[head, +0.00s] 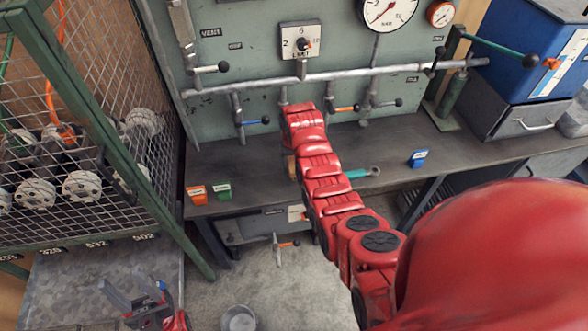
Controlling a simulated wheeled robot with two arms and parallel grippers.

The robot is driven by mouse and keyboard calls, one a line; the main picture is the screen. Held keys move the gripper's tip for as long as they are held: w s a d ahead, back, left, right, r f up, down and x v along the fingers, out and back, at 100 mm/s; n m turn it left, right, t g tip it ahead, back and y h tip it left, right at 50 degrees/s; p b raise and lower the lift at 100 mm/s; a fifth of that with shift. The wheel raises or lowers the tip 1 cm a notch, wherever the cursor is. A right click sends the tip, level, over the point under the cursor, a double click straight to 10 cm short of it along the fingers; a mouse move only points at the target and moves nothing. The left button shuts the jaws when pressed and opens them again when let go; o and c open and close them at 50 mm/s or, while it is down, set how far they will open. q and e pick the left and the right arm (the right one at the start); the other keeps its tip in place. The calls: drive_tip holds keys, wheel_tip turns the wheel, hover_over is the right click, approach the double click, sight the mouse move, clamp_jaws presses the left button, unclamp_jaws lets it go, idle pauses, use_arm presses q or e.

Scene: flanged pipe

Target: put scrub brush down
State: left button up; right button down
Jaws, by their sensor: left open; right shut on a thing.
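My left gripper (137,297) is at the bottom left, open and empty, its dark fingers apart. My red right arm reaches from the lower right over the bench (245,163), with its far end (303,118) near the pipe. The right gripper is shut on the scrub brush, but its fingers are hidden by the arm. Only a small tan bit (292,168), apparently part of the brush, shows at the arm's left edge, over the bench. I cannot tell whether the brush touches the bench top.
A teal-handled tool (358,173) shows right of the arm. Orange (197,194), green (222,191) and blue (418,158) blocks stand on the bench. A pipe (350,73) with valve levers runs behind. A mesh cage (80,120) is at left; a bucket (238,319) is on the floor.

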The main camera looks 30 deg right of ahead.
drive_tip(key=shift+w+d, duration=0.1)
drive_tip(key=shift+d, duration=0.15)
wheel_tip(320, 180, down, 3)
drive_tip(key=shift+a+p, duration=0.1)
drive_tip(key=shift+p, duration=0.2)
drive_tip(key=shift+f, duration=0.25)
drive_tip(key=shift+f, duration=0.2)
drive_tip(key=shift+c, duration=1.3)
unclamp_jaws()
drive_tip(key=shift+r, duration=0.15)
